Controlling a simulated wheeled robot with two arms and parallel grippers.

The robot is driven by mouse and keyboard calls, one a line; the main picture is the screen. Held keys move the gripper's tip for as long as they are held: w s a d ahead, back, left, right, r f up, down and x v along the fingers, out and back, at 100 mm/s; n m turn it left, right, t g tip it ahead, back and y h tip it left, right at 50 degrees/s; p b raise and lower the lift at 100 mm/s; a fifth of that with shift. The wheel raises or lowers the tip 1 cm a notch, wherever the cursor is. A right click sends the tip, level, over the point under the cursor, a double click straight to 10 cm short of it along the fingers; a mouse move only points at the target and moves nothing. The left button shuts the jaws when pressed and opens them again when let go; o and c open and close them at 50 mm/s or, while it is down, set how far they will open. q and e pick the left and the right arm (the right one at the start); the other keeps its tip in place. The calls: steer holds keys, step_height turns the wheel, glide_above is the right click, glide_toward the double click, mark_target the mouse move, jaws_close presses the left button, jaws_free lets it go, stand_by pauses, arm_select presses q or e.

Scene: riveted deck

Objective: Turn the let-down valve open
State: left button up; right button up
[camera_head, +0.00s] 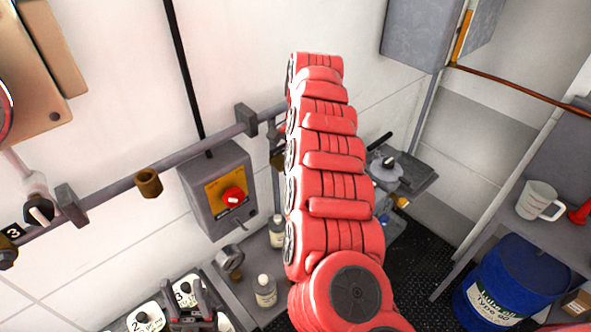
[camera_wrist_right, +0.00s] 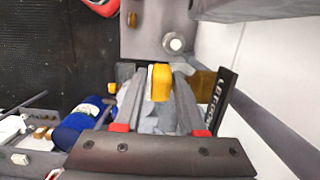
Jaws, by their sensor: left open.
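The let-down valve shows in the right wrist view as a yellow handle (camera_wrist_right: 160,82) above grey parts. A dark plate (camera_wrist_right: 217,100) beside it has partly hidden lettering that starts "LET-DO". My right gripper (camera_wrist_right: 160,76) has one finger on each side of the handle, with what look like narrow gaps, so it appears open around it. In the head view my red right arm covers the middle, and I cannot make out the right gripper or yellow handle there. My left gripper (camera_head: 190,292) is open and empty at the bottom left, over number plates.
A grey box with a red knob (camera_head: 233,195) hangs on the wall beside a pipe (camera_head: 165,166). Bottles (camera_head: 265,292) stand on a bench below. A blue drum (camera_head: 508,278) and a shelf with a mug (camera_head: 538,200) are at the right. Dark floor lies between.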

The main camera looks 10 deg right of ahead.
steer(key=shift+o, duration=1.4)
steer(key=shift+a+f, duration=0.1)
steer(key=shift+d+r, duration=0.25)
steer(key=shift+r, duration=0.1)
steer(key=r, duration=0.1)
steer(key=r+b, duration=0.1)
steer(key=shift+w+d+r, duration=0.15)
steer(key=shift+w+r, duration=0.05)
steer(key=shift+r, duration=0.2)
step_height(320, 180, up, 8)
steer(key=p, duration=0.6)
steer(key=shift+w+d+r+p, duration=0.2)
steer(key=shift+w+d+p, duration=0.1)
steer(key=shift+w, duration=0.05)
